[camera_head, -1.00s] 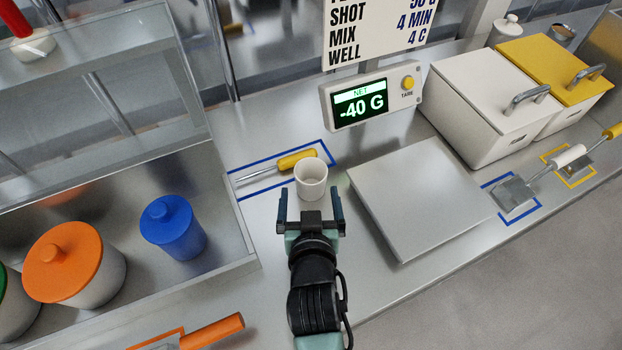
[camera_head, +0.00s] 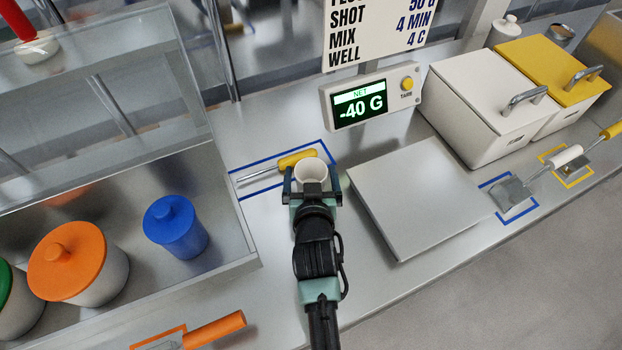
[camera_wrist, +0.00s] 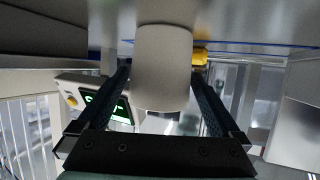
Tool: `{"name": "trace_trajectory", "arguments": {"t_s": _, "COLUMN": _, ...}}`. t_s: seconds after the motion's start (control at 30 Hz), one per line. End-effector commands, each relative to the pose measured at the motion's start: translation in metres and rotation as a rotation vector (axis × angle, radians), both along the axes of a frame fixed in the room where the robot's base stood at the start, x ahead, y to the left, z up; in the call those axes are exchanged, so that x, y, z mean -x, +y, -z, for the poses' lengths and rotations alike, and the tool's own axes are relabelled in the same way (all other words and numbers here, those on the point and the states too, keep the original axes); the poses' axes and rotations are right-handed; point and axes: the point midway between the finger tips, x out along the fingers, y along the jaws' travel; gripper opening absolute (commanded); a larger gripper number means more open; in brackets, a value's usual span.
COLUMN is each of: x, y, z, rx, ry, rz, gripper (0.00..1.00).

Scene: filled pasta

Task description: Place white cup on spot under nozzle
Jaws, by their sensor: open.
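The white cup (camera_head: 310,172) stands upright on the steel counter, in front of a yellow-handled tool. In the wrist view the cup (camera_wrist: 163,65) fills the middle between my two fingers. My gripper (camera_head: 313,180) is open around the cup, one finger on each side. In the wrist view there is a gap between the cup and the left finger, and a smaller one at the right. The lower part of the cup is hidden by my gripper in the head view. I cannot make out a nozzle or a spot under one.
The yellow-handled tool (camera_head: 296,159) lies in a blue outline right behind the cup. A flat scale plate (camera_head: 415,200) is to the right, its display (camera_head: 360,105) reading -40 G.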

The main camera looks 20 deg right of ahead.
Motion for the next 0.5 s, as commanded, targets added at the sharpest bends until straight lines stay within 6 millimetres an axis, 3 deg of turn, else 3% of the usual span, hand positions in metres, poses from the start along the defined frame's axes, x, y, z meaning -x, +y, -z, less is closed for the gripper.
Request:
{"name": "trace_trajectory", "arguments": {"t_s": 0.07, "x": 0.0002, "y": 0.0001, "z": 0.0001, "rx": 0.0, "ry": 0.0, "rz": 0.0, "gripper": 1.0}}
{"name": "trace_trajectory", "arguments": {"t_s": 0.5, "x": 0.0005, "y": 0.0001, "z": 0.0001, "rx": 0.0, "ry": 0.001, "rz": 0.0, "gripper": 0.23}}
